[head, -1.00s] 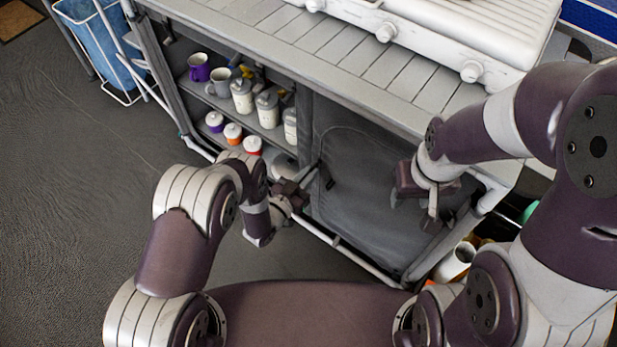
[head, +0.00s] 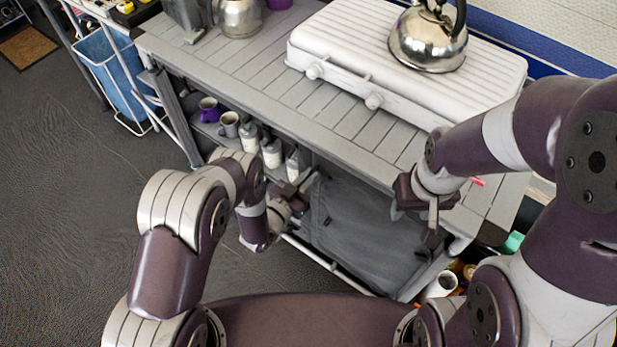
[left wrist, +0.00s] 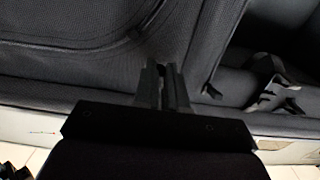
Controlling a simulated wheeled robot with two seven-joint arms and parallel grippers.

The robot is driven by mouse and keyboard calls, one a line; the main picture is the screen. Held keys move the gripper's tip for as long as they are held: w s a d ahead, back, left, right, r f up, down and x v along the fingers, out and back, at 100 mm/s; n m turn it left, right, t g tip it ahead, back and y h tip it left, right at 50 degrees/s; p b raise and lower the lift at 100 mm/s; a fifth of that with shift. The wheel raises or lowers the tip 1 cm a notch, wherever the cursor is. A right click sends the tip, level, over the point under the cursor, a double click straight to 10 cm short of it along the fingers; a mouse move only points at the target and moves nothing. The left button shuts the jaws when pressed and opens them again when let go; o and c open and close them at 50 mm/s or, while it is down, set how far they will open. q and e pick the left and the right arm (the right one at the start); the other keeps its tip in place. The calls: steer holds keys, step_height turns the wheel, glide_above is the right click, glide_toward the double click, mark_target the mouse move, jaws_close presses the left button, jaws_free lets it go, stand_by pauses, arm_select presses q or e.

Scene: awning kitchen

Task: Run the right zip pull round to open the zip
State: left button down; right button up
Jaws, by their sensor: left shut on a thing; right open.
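The grey fabric panel (head: 362,235) closes the right part of the cabinet front; its curved seam shows in the left wrist view (left wrist: 75,40). My left gripper (head: 304,186) is at the panel's left edge. In the left wrist view its fingers (left wrist: 165,80) are close together on a small dark thing that looks like a zip pull (left wrist: 160,68), mostly hidden between them. A dark tab (left wrist: 212,91) hangs to the right of the fingers. My right gripper (head: 428,215) is open and empty, in front of the panel's upper right, near the counter edge.
Mugs (head: 209,109) and white jars (head: 271,152) stand on the open shelves left of the panel. Above are the slatted counter (head: 235,75), a white stove (head: 400,80) and a kettle (head: 428,40). The floor (head: 75,190) at left is clear.

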arm_select(q)
steer(key=shift+w+r, duration=0.15)
steer(key=shift+r, duration=0.15)
steer(key=c, duration=1.2)
jaws_free()
steer(key=shift+s+a+f, duration=0.1)
steer(key=shift+s+a, duration=0.15)
steer(key=shift+s, duration=0.15)
steer(key=v, duration=1.2)
steer(key=shift+d, duration=0.1)
